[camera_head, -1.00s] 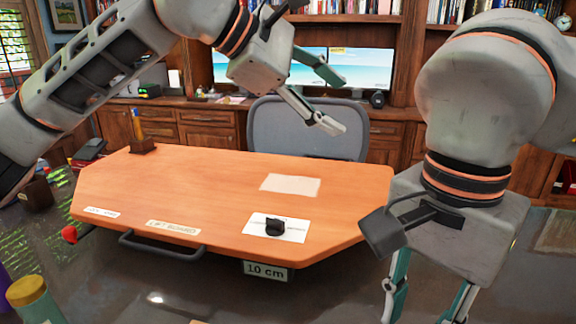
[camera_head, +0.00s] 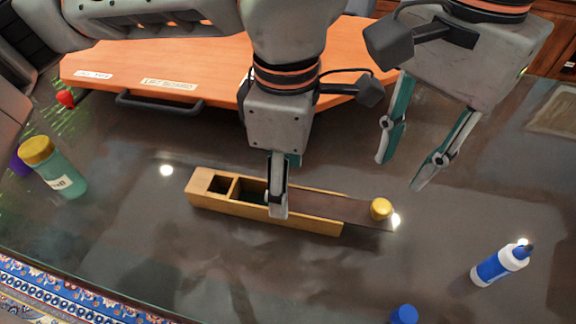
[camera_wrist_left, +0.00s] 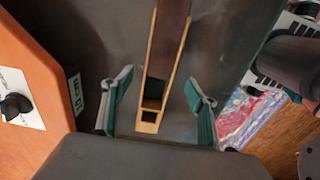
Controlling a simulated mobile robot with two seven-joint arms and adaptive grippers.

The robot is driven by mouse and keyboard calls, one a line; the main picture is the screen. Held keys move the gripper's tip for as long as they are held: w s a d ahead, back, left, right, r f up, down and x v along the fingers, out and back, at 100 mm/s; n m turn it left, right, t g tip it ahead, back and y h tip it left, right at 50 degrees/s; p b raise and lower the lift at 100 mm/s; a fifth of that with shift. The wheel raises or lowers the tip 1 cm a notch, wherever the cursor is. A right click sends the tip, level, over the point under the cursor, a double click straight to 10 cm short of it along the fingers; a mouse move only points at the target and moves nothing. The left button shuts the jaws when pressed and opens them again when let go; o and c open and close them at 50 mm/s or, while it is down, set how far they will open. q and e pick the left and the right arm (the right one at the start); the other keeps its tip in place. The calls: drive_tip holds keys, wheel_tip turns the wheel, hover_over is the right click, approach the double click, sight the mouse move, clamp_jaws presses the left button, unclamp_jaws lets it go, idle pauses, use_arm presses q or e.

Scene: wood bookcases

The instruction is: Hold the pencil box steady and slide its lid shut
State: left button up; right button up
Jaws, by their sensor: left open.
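The wooden pencil box (camera_head: 240,209) lies on the dark desk, with two open compartments showing at its left end. Its dark brown lid (camera_head: 345,208) sticks out past the right end and carries a yellow knob (camera_head: 381,209). My left gripper (camera_head: 284,186) points down over the middle of the box, one finger in front of its near side. In the left wrist view, the box (camera_wrist_left: 149,126) lies between the spread fingers, with gaps on both sides; the lid (camera_wrist_left: 171,35) runs away from me. My right gripper (camera_head: 399,174) is open and empty, above and behind the knob.
An orange board (camera_head: 215,75) with a black handle stands behind the box. A green bottle with a yellow cap (camera_head: 60,170) is at left. A blue-and-white bottle (camera_head: 498,264) and a blue cap (camera_head: 404,314) are at lower right. Desk around the box is clear.

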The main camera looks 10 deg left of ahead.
sight(265, 201)
use_arm(q)
drive_tip(key=shift+f, duration=3.4)
